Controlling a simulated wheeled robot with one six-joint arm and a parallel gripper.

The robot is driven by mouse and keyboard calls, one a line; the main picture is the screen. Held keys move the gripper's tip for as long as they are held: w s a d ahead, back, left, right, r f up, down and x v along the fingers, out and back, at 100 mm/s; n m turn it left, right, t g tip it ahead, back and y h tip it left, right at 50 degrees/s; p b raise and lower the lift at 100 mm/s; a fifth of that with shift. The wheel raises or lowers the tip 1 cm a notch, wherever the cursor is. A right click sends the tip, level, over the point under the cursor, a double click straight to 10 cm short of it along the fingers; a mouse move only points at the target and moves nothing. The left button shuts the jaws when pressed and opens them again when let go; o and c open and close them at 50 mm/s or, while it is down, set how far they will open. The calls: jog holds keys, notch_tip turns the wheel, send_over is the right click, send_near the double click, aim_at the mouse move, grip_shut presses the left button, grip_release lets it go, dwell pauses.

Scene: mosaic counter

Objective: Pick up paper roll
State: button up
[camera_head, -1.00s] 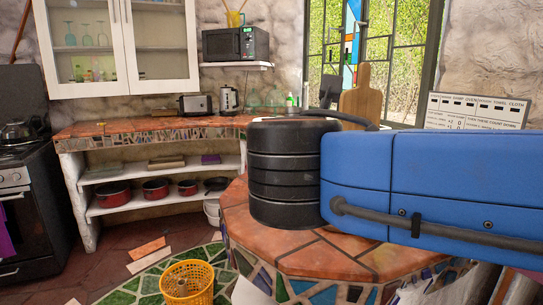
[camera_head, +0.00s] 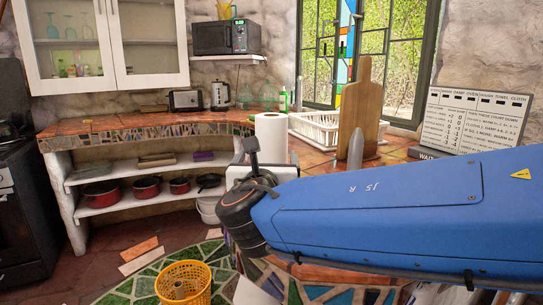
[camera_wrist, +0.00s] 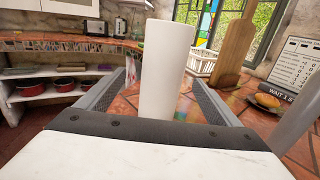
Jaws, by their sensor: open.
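The paper roll (camera_head: 271,134) is a white upright cylinder on the tiled counter, seen behind my gripper's wrist in the head view. In the wrist view the paper roll (camera_wrist: 163,70) stands tall in the centre. My gripper (camera_wrist: 162,88) is open, with one grey finger on each side of the roll in that view. I cannot tell whether either finger touches it. The roll's lower end is hidden by the pale gripper body in the wrist view and by my wrist in the head view.
Right of the roll are a wooden cutting board (camera_head: 362,105), a grey pointed object (camera_head: 356,150) and a white dish rack (camera_head: 312,128). A lettered sign (camera_head: 474,120) stands farther right. A yellow basket (camera_head: 184,284) is on the floor.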

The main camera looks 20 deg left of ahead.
aim_at(272, 146)
jog(key=shift+d+x, duration=0.15)
jog(key=shift+x, duration=1.95)
jog(key=shift+d+x, duration=0.15)
jog(key=shift+x, duration=2)
jog(key=shift+w, duration=0.1)
jog(key=shift+c, duration=0.2)
jog(key=c, duration=1.2)
jog(key=shift+r, duration=0.1)
